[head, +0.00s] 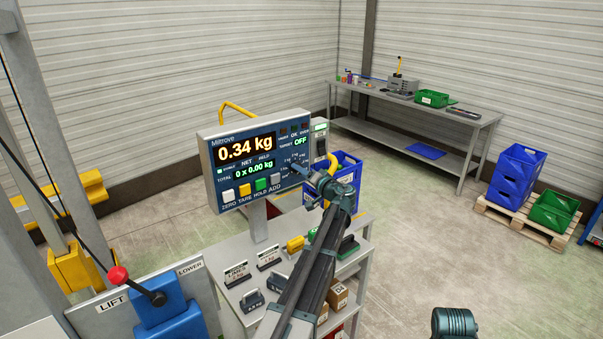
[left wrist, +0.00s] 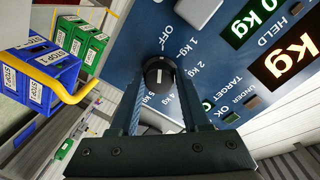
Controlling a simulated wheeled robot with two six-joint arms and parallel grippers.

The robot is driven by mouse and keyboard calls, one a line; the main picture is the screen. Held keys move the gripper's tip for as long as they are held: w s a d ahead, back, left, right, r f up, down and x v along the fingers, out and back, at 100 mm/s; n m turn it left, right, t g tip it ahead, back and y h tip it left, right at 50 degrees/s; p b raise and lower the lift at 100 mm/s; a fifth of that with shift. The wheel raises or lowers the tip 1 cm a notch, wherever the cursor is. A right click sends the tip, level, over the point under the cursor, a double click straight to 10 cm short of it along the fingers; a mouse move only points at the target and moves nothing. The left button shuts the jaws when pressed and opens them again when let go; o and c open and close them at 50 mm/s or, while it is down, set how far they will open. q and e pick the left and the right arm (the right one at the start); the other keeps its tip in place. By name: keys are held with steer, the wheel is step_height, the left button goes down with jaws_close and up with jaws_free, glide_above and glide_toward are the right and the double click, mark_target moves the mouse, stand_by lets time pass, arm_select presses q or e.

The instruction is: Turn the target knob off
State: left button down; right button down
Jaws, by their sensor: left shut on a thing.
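The target knob (left wrist: 157,76) is a round black dial on the blue face of the scale display (head: 205,175). Labels OFF, 1 kg, 2 kg, 4 kg and 5 kg ring it. A white line shows on the knob, but I cannot tell surely which label it points to. My left gripper (head: 301,171) reaches up to the panel's lower right, hiding the knob in the head view. In the left wrist view, its two fingers (left wrist: 160,90) are shut on the knob, one on each side. The display reads 0.34 kg, with OFF in green beside TARGET. My right gripper is out of view.
Coloured buttons (head: 260,185) line the panel's lower edge, left of my gripper. A blue crate (head: 350,163) stands close behind it. Weights and small boxes (head: 339,295) sit on the bench below.

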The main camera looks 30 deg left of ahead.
arm_select(q)
steer(key=shift+c, duration=1.8)
jaws_free()
steer(key=shift+a, duration=0.1)
steer(key=v, duration=1.3)
steer(key=shift+d+p, duration=0.4)
steer(key=shift+s, duration=0.15)
steer(key=s+d+f+m+g+h, duration=0.2)
steer(key=s+d+f+h, duration=0.3)
steer(key=s+d, duration=0.5)
steer(key=s+d+f+m+g+h+b, duration=0.1)
steer(key=s+d+f+m+g+h, duration=0.1)
steer(key=s+d+f, duration=0.7)
steer(key=s+d+f+m+g+h, duration=0.2)
steer(key=s+d+f+h, duration=0.5)
steer(key=s+d, duration=0.5)
steer(key=shift+s+f+m+g+h+b, duration=0.35)
steer(key=shift+s+f+g, duration=0.2)
steer(key=shift+g, duration=0.25)
